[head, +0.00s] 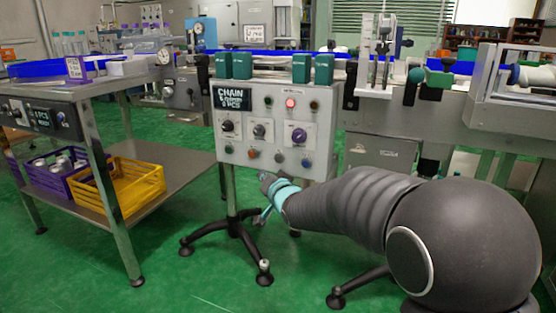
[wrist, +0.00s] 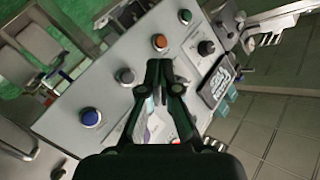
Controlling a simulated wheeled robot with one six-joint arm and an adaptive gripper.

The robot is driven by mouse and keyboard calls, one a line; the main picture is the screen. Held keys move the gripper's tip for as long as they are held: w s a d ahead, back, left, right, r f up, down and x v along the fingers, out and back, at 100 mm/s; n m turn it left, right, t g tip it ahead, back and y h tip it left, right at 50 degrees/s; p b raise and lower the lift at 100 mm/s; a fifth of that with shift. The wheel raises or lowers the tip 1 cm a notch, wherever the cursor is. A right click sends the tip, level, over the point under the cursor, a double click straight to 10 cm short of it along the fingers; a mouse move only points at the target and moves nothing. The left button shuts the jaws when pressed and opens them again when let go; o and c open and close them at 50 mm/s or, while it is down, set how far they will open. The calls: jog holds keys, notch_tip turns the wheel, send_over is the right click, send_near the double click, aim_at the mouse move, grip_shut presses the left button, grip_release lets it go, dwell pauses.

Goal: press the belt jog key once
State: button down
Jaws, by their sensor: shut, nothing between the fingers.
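I cannot read which is the belt jog key. My gripper (head: 267,186) is shut and empty, low in front of the panel. In the wrist view its fingertips (wrist: 163,64) appear near the orange button; contact cannot be told.
A steel bench (head: 95,95) stands at left, with yellow (head: 125,186) and purple crates on its lower shelf. A conveyor machine (head: 430,115) stands behind and right. The panel's black-footed base (head: 235,228) spreads over the green floor. One lamp (head: 291,103) glows red.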

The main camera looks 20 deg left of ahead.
aim_at(279, 159)
jog(key=shift+w+d+p, duration=0.2)
jog(key=shift+w+p, duration=0.85)
jog(key=shift+w, duration=0.85)
jog(key=shift+w+d+p, duration=0.15)
jog(key=shift+w+p, duration=0.85)
jog(key=shift+w, duration=0.9)
jog(key=shift+w, duration=0.1)
jog(key=shift+w+p, duration=0.3)
jog(key=shift+w, duration=0.05)
jog(key=shift+w, duration=0.4)
jog(key=shift+s, duration=0.15)
jog(key=shift+s+b, duration=0.3)
jog(key=shift+s, duration=0.4)
jog(key=shift+s, duration=0.1)
